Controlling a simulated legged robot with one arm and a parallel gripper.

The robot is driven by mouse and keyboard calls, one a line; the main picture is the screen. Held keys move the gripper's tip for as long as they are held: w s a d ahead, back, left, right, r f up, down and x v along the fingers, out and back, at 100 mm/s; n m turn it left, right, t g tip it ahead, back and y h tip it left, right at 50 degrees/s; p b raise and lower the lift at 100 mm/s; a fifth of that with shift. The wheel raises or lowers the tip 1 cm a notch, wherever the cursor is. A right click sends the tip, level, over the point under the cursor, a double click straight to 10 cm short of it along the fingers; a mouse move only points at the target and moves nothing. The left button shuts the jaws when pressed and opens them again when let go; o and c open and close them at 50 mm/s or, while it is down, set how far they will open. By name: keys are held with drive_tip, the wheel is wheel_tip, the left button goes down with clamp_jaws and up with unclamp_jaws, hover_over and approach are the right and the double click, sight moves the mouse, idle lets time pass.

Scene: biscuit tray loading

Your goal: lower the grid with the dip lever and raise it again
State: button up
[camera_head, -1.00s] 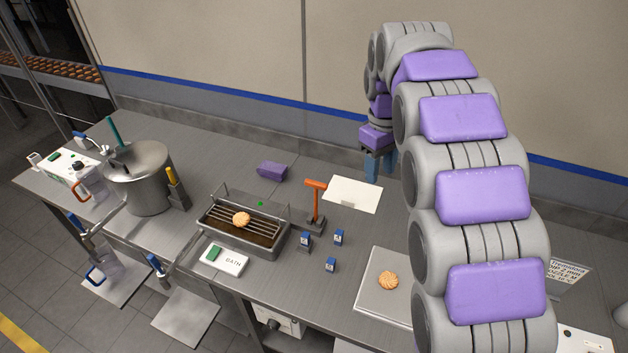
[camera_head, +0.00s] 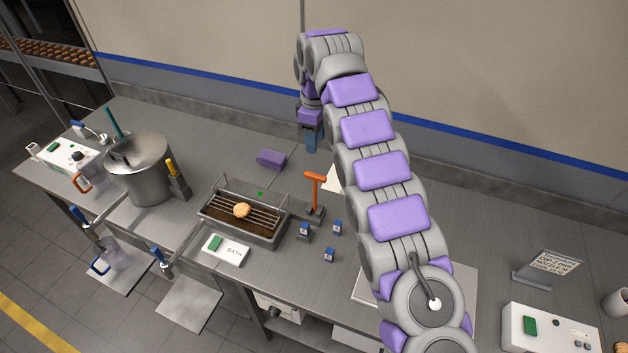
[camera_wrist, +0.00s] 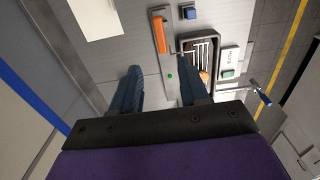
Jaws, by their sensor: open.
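The dip lever (camera_head: 314,190) is orange with a T-shaped handle and stands upright at the right end of the chocolate bath (camera_head: 240,243). Its orange handle also shows in the wrist view (camera_wrist: 159,35), beyond my fingertips. The wire grid (camera_head: 222,207) sits over the dark bath with one round biscuit (camera_head: 242,210) on it. In the wrist view the grid (camera_wrist: 197,52) is partly hidden by my right finger. My gripper (camera_head: 311,142) points down behind the lever, above the back of the table. In the wrist view my gripper (camera_wrist: 162,85) is open and empty, apart from the lever.
A purple block (camera_head: 272,159) lies behind the bath. Several small blue-topped blocks (camera_head: 337,228) stand right of it. A large metal pot (camera_head: 140,170) is at the left. A white sheet (camera_head: 333,180) lies partly behind my arm.

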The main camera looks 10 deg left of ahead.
drive_tip(key=b, duration=0.3)
hover_over(315, 175)
wheel_tip(315, 175, down, 5)
drive_tip(key=shift+w+d+r, duration=0.1)
drive_tip(key=shift+w, duration=0.05)
wheel_tip(315, 175, down, 2)
wheel_tip(315, 175, down, 10)
drive_tip(key=shift+r+b, duration=0.2)
drive_tip(key=shift+b, duration=0.4)
drive_tip(key=shift+c, duration=0.2)
clamp_jaws()
